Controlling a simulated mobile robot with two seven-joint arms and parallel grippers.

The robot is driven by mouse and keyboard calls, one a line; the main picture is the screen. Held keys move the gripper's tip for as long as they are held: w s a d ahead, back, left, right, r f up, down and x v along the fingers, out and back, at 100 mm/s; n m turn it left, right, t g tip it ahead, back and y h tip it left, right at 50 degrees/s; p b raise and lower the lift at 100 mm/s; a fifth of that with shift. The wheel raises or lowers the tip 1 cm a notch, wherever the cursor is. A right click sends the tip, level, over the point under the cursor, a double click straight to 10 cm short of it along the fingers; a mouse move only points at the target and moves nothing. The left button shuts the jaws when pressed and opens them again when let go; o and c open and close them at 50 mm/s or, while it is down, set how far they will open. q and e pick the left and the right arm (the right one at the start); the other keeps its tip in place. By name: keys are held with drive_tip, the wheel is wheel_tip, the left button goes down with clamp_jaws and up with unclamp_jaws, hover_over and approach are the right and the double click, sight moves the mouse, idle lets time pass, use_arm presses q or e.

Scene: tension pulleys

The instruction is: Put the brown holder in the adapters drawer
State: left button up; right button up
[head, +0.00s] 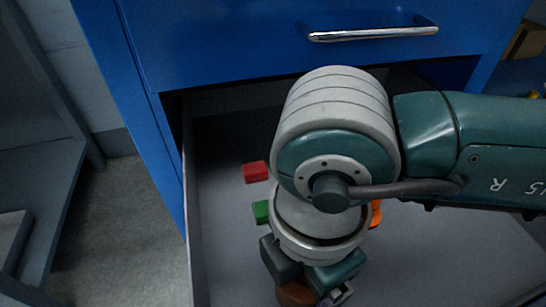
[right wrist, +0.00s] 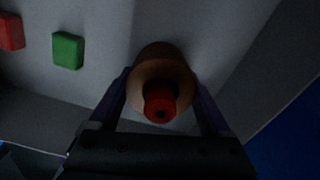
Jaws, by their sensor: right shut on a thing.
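The brown holder (right wrist: 148,66) is a round brown piece with a red knob on its near end, seen in the right wrist view between the two fingers of my right gripper (right wrist: 161,90). The gripper is shut on it. In the head view a brown part of the holder (head: 295,293) shows below my right wrist, with the rest hidden by the gripper. It is over the floor of the open grey drawer (head: 450,250). I cannot tell whether it touches the floor. My left gripper is not in view.
A red block (head: 255,171) and a green block (head: 261,211) lie in the drawer left of my wrist. An orange thing (head: 376,213) shows partly behind it. Above is a closed blue drawer with a metal handle (head: 375,34). The drawer's left wall (head: 193,230) is close by.

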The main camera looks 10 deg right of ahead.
drive_tip(key=shift+f, duration=0.1)
drive_tip(key=o, duration=1.4)
wheel_tip(320, 180, up, 12)
drive_tip(key=p, duration=0.5)
drive_tip(key=shift+w+f+p, duration=0.1)
drive_tip(key=shift+f+p, duration=0.1)
drive_tip(key=shift+p, duration=0.15)
drive_tip(key=shift+r, duration=0.4)
